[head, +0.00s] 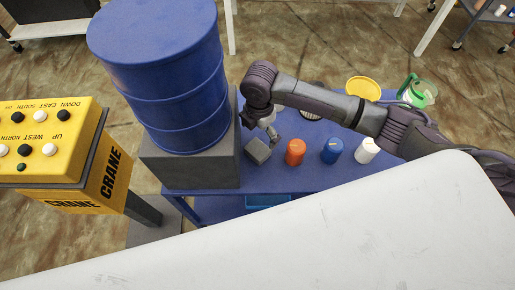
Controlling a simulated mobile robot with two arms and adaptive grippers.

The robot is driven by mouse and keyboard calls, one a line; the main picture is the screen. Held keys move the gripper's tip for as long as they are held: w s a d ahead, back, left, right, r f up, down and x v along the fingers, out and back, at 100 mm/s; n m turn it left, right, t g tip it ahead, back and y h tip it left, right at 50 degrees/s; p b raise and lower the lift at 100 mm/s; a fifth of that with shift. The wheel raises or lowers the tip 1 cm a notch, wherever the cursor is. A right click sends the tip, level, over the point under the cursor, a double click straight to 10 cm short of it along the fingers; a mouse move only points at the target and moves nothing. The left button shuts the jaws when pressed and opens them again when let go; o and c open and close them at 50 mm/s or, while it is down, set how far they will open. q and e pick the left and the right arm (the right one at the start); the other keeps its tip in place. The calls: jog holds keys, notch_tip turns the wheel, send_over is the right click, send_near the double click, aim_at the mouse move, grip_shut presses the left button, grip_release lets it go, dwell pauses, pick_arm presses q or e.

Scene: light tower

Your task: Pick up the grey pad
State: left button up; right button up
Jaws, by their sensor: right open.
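The grey pad (258,150) is a small, block-like grey piece on the blue table (225,178), just right of the large grey block under the barrel. My right gripper (273,131) points down right above and behind the pad, at its upper right side. Its fingers look apart and hold nothing that I can see. Whether a finger touches the pad is too small to tell. My right arm comes in from the right over the table. My left gripper is out of view.
A blue barrel (165,75) stands on a grey block (190,170) close left of the pad. Orange (295,152), blue (332,150) and white (367,150) cylinders stand to its right. A yellow round piece (363,88) and green-rimmed container (417,92) are behind. A yellow crane panel (50,140) is left.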

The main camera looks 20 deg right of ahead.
aim_at(260, 147)
notch_tip(260, 147, down, 2)
jog(key=shift+w+f, duration=0.1)
jog(key=shift+f+p, duration=0.35)
jog(key=shift+f, duration=0.2)
jog(key=f, duration=0.1)
jog(key=f+p, duration=0.1)
jog(key=f, duration=0.1)
jog(key=shift+s+f, duration=0.3)
jog(key=shift+s, duration=0.05)
jog(key=shift+f, duration=0.4)
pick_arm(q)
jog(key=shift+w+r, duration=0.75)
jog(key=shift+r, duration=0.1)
pick_arm(e)
jog(key=shift+c, duration=0.2)
